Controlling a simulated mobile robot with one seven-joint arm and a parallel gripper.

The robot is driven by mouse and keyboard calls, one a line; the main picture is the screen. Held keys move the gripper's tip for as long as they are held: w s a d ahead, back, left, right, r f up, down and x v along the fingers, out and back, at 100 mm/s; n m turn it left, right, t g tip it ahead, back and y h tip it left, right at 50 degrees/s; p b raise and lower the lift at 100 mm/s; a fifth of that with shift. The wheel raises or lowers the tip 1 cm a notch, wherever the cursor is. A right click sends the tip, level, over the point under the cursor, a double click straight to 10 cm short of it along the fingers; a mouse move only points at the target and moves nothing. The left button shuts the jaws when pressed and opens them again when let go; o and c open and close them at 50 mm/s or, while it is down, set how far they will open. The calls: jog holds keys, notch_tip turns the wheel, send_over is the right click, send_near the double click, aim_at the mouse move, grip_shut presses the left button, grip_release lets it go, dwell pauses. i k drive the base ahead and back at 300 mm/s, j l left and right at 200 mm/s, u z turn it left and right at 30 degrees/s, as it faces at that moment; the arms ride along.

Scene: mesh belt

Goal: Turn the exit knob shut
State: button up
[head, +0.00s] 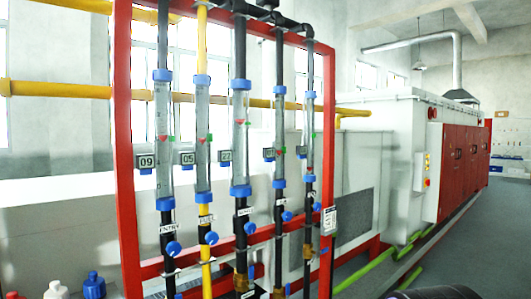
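A red frame (123,150) carries several upright flow tubes side by side, each with a blue knob below it. The rightmost knob (317,206) sits low on the last pipe, close to the frame's right post. The small label (310,195) above it is too small to read surely, so I cannot confirm that it says EXIT. How far any knob is turned cannot be told. My gripper is not visible.
A large white and red machine (400,150) fills the right background. Grey floor (480,255) is open at right.

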aim_at(317, 207)
jog(key=i+l, duration=0.15)
jog(key=l, duration=0.15)
jog(key=i+l, duration=0.15)
jog(key=l, duration=0.2)
jog(key=i+l, duration=0.1)
jog(key=l, duration=0.2)
jog(key=i+l, duration=0.15)
jog(key=l, duration=0.15)
jog(key=u, duration=0.05)
